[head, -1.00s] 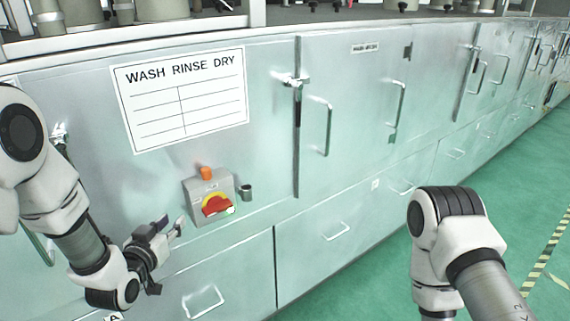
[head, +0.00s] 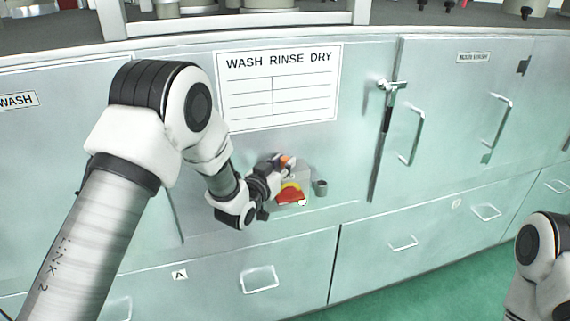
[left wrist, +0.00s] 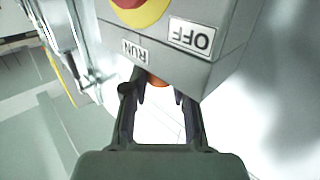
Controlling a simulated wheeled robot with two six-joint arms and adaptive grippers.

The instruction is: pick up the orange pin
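The orange pin (head: 288,160) stands at the top of a grey switch box (head: 308,176) on the cabinet front. In the left wrist view the pin (left wrist: 158,84) shows as a small orange patch below the box edge, partly hidden by the box. My left gripper (head: 284,167) is at the top of the box in the head view. In the left wrist view its fingers (left wrist: 159,98) are apart, one on each side of the pin. I cannot tell whether they touch it. My right gripper is out of view.
The box carries a red handle (head: 290,196) on a yellow disc, with OFF (left wrist: 191,38) and RUN labels. A WASH RINSE DRY sign (head: 280,90) is above. A door latch (head: 391,88) juts out further right.

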